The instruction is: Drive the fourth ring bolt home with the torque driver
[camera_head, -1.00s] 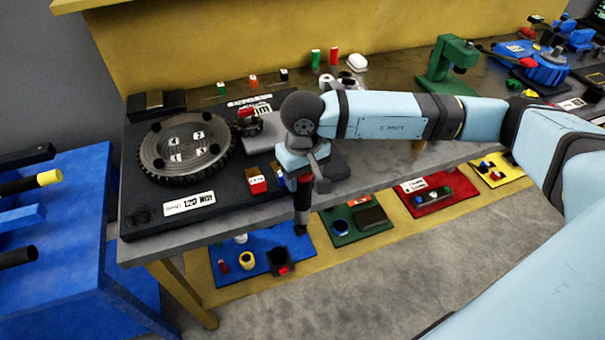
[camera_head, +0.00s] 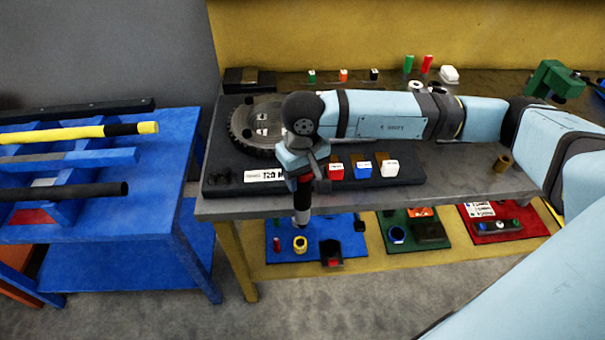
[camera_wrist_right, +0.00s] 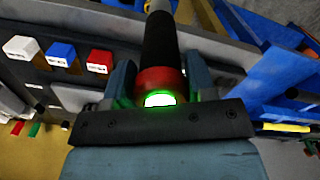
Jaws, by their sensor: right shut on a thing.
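My right gripper (camera_head: 303,176) is shut on the torque driver (camera_head: 302,204), which hangs down in front of the bench edge. In the right wrist view the driver (camera_wrist_right: 172,45) has a black grip, a red collar and a glowing green-white end between the fingers. My left gripper is not in view.
Red, blue and white small boxes (camera_head: 390,168) stand on the plate to the right of the gripper. A blue cart (camera_head: 120,217) with bars stands at the left. Coloured mats with parts (camera_head: 275,252) lie on the bench's lower shelf.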

